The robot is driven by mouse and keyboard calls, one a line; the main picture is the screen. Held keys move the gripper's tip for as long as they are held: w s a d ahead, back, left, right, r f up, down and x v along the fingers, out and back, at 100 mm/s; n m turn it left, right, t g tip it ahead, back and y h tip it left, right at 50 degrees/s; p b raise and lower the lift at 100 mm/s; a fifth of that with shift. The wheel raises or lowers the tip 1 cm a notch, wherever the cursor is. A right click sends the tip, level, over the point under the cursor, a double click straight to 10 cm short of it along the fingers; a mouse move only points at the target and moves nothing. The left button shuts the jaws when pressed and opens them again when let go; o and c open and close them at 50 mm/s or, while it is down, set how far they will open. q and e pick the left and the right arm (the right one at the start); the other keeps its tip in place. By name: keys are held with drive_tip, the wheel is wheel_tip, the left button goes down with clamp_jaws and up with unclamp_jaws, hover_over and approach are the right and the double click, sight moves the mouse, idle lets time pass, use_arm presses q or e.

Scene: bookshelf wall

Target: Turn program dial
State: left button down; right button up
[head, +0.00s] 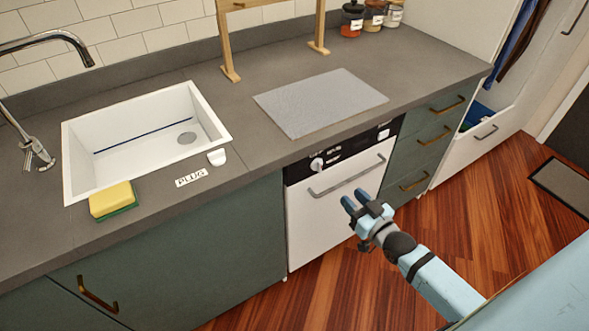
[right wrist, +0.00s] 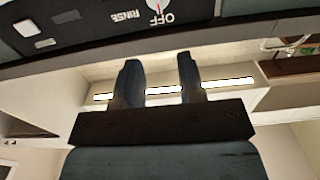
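The dishwasher (head: 330,215) has a white door and a black control panel (head: 350,147) along its top. The white round program dial (head: 317,163) sits at the panel's left end. In the right wrist view the dial (right wrist: 154,4) is cut by the top edge, with "OFF" and "RINSE" printed upside down near it. My right gripper (head: 356,203) is in front of the door, lower and to the right of the dial, and apart from it. Its two fingers (right wrist: 158,82) are spread with nothing between them. My left gripper is not in view.
A metal bar handle (head: 346,181) crosses the door just below the panel. The countertop (head: 240,130) overhangs above, with a grey mat (head: 320,102), a sink (head: 145,135) and a sponge (head: 112,200). Drawers (head: 425,150) stand to the right. The wood floor in front is clear.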

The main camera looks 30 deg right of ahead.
sight(318, 166)
drive_tip(key=w+a, duration=0.1)
drive_tip(key=w, duration=1.2)
drive_tip(key=shift+w, duration=0.3)
drive_tip(key=shift+r, duration=0.1)
clamp_jaws()
